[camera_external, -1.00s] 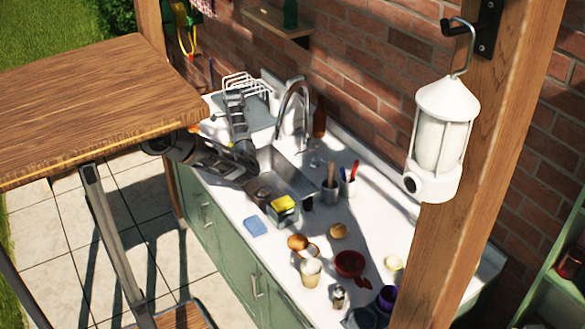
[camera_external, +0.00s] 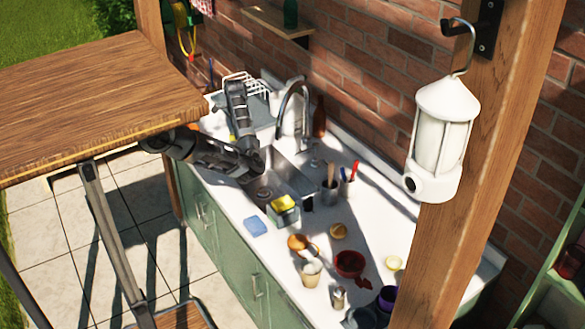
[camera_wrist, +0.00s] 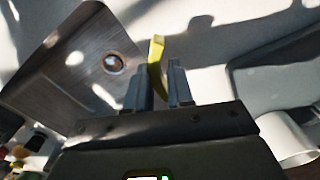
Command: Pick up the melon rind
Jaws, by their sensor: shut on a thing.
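The melon rind (camera_wrist: 156,62) shows in the wrist view as a thin, curved yellow strip between my two dark fingers. My gripper (camera_wrist: 159,78) is shut on it, and the strip sticks out past the fingertips. Its lower part is hidden between the fingers. In the external view my arm reaches over the far left end of the counter, beside the sink. The fingertips cannot be made out clearly there.
The metal sink (camera_external: 264,193) lies beside my arm; its basin also shows in the wrist view (camera_wrist: 75,70). A tall faucet (camera_external: 306,105) and a white dish rack (camera_external: 262,86) stand close by. Cups, a red bowl (camera_external: 349,263) and a blue sponge (camera_external: 255,226) stand on the counter.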

